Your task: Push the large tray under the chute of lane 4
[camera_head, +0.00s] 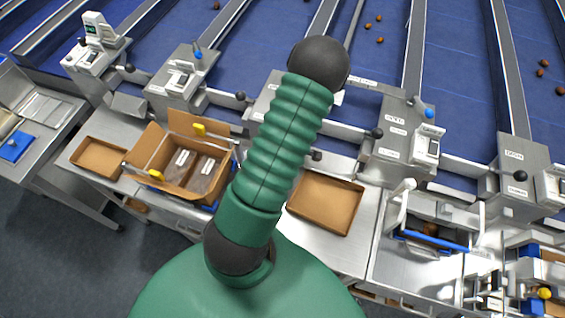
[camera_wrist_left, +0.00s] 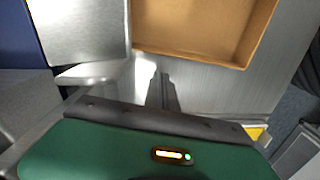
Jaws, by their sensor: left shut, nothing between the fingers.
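A large shallow brown tray (camera_head: 325,203) lies on the metal bench in the middle of the head view, partly behind my green ridged body part. Its edge also shows at the top of the left wrist view (camera_wrist_left: 195,54). My left gripper (camera_wrist_left: 160,82) shows in the wrist view, its dark fingers shut and empty, just short of the tray's near edge. Whether they touch it I cannot tell. In the head view the left gripper is not visible. Metal lane-end housings (camera_head: 400,135) stand behind the bench; their lane numbers are not readable. My right gripper is out of view.
A smaller brown tray (camera_head: 98,157) lies at the left. An open carton (camera_head: 172,128) with dark packs stands between the trays. A metal device with a blue bar (camera_head: 436,241) is at the right. Blue belts (camera_head: 375,60) with some dates run behind.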

